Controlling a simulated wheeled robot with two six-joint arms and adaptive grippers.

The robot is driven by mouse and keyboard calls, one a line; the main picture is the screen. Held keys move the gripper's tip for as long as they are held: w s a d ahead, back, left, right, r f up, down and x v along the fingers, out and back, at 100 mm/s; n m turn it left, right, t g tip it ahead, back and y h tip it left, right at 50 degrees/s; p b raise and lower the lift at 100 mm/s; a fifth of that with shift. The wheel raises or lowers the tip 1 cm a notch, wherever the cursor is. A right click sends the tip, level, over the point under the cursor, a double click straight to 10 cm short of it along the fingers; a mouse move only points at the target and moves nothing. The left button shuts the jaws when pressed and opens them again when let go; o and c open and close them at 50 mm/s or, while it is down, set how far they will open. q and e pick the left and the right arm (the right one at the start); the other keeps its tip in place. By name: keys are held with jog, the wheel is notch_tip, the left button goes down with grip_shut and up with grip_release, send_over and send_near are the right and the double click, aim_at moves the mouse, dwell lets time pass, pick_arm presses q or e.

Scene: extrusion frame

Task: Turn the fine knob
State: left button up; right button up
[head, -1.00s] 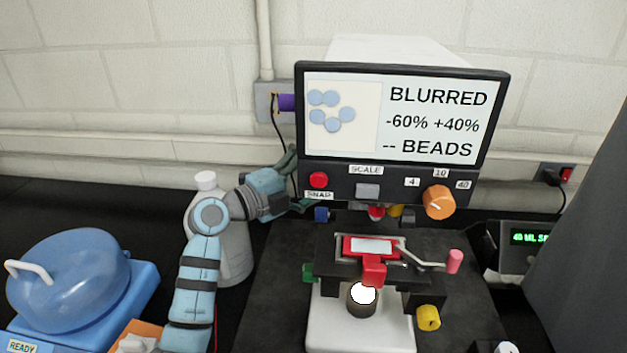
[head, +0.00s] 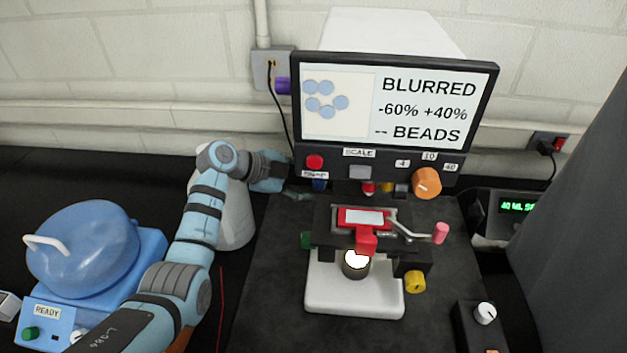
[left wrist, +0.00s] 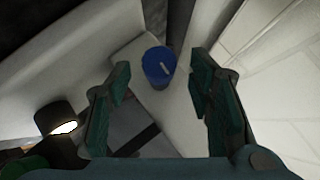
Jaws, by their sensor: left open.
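A blue knob (head: 319,184) with a white mark sits below the monitor's left end, on the left side of the microscope. In the left wrist view the blue knob (left wrist: 158,65) lies ahead, between and beyond my fingertips. My left gripper (head: 293,186) is open beside it, left of the microscope; its fingers (left wrist: 158,90) are apart with nothing between them. Part of the gripper is hard to make out in the head view. The monitor (head: 393,56) reads "BLURRED", "-60% +40%", "-- BEADS". My right gripper is not in view.
The monitor's panel has a red button (head: 314,162) and an orange dial (head: 426,183). Below are a red slide holder (head: 366,242), a pink-ended lever (head: 440,233), and green (head: 305,240) and yellow (head: 415,282) knobs. A grey-white bottle (head: 236,215) stands behind my left arm.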

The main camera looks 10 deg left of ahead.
pick_arm(q)
jog(key=shift+x, duration=0.8)
jog(key=shift+s, duration=0.1)
grip_shut()
jog(key=shift+f, duration=0.1)
jog(key=m+t, duration=0.1)
jog(key=m+t+h, duration=0.1)
jog(key=shift+s+f+t, duration=0.1)
jog(key=shift+f+t, duration=0.1)
jog(key=shift+t, duration=0.2)
jog(key=shift+f+m+t+h+b, duration=0.15)
jog(key=shift+m+t+h+b, duration=0.15)
jog(key=shift+m+t+b, duration=0.45)
jog(key=shift+t+b, duration=0.25)
jog(key=shift+b, duration=0.05)
jog(key=shift+s, duration=0.1)
